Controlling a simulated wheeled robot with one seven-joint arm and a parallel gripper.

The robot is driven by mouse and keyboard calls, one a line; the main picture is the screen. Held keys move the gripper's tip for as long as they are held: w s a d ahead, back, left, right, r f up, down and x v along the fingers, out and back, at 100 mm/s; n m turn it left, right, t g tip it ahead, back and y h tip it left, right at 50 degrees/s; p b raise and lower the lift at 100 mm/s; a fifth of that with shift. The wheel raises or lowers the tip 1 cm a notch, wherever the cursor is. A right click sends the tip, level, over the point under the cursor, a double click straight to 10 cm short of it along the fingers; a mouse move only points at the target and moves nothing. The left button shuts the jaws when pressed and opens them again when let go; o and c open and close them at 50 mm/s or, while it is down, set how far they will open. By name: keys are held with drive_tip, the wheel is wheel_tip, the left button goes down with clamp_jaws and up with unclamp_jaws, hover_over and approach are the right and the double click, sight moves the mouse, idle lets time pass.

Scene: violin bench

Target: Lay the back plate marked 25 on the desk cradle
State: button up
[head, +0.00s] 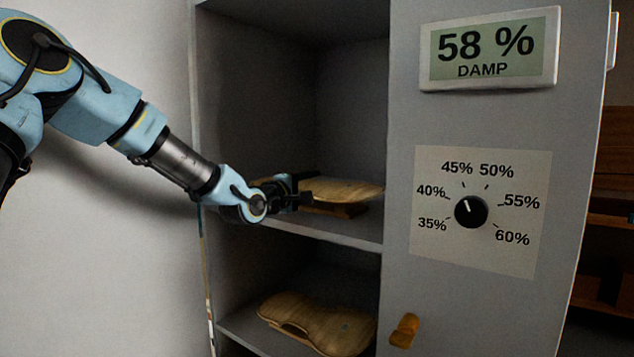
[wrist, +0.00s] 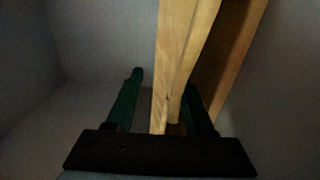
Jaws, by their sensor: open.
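A wooden back plate (head: 345,190) lies on the upper shelf of the grey cabinet. My gripper (head: 303,197) is at its left end, reaching in from the left. In the wrist view my gripper (wrist: 165,90) is open, with one dark green finger on each side of the plate's edge (wrist: 178,60). The left finger stands apart from the wood; the right finger is partly hidden behind it. A second wooden plate (head: 318,325) lies on the lower shelf. No number shows on either plate. The desk cradle is not in view.
The cabinet's side wall and the upper shelf's front edge (head: 325,235) are close to my arm. On the right, a panel carries a display (head: 490,48) reading 58 % DAMP, a dial knob (head: 471,210) and a wooden handle (head: 405,330). Space above the upper plate is empty.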

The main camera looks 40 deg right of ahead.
clamp_jaws()
idle(0.4)
